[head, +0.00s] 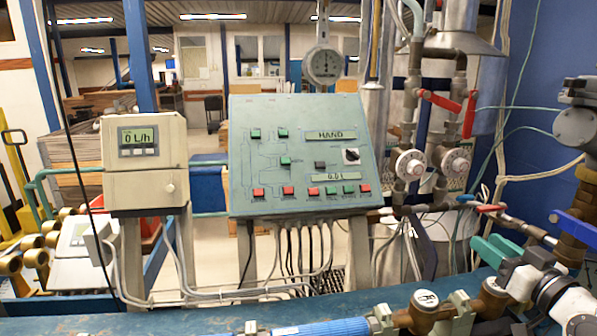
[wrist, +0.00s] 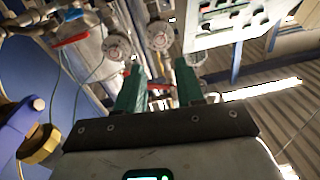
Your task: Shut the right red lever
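Two red levers sit on the twin vertical pipes in the head view. The right red lever (head: 469,115) stands nearly upright along its pipe. The left red lever (head: 440,101) slants across its pipe. My gripper (head: 485,244) shows at the lower right, below and nearer than the levers, apart from them. In the wrist view, which looks upside down, its two green fingers (wrist: 160,67) are spread with nothing held. A little red shows behind the fingers there, but I cannot tell which lever it is.
Two round meters (head: 409,165) (head: 455,162) sit below the levers. A small red handle (head: 490,208) is on the lower right pipe. A blue lever (head: 575,228) on a brass fitting stands close right of my gripper. The control panel (head: 300,208) is at left.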

